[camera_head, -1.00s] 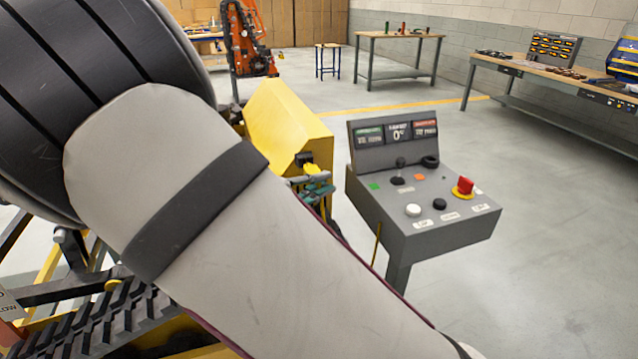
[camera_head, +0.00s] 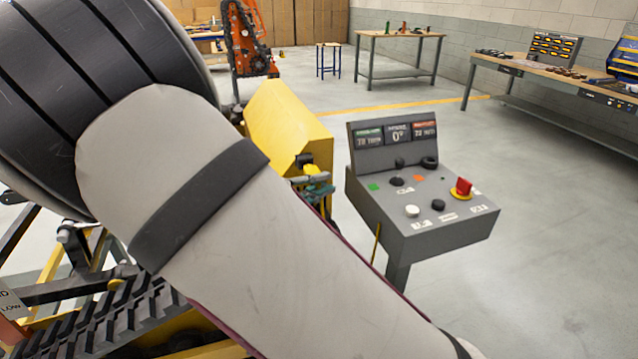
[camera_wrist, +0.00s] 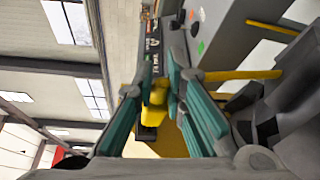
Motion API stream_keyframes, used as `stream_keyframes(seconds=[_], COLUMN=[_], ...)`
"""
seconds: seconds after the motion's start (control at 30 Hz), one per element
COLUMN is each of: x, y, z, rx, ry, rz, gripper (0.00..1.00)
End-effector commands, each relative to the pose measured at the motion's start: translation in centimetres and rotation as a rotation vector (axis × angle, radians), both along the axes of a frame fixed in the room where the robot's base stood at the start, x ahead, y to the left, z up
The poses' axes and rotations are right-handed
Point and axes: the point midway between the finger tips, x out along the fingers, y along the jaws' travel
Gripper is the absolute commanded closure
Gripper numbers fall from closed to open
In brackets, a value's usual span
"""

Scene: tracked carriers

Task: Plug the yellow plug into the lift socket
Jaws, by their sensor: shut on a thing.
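The yellow plug (camera_head: 312,169) shows in the head view right at the black socket (camera_head: 304,160) on the yellow housing (camera_head: 285,120). I cannot tell whether it is seated or only close to the opening. My gripper (camera_head: 318,184) is mostly hidden behind my forearm; its teal fingers show just below the plug. In the wrist view my gripper (camera_wrist: 158,88) is shut on the plug (camera_wrist: 153,108), with one teal finger on each side. The socket cannot be made out in the wrist view.
A grey control console (camera_head: 425,205) with a red stop button (camera_head: 463,188) stands close to the right of my gripper. Black tracks (camera_head: 75,310) lie at lower left, partly behind my arm. Workbenches (camera_head: 400,40) stand far back; the floor at right is clear.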

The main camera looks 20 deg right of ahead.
Motion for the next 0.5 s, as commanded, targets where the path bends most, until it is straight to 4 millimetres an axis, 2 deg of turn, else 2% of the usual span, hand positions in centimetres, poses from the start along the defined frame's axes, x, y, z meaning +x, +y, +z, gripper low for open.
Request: stream_keyframes(seconds=[0.5], x=[0.69], y=[0.02], z=[-0.04], rx=[0.0], ry=[0.005], rz=[0.0], gripper=[1.0])
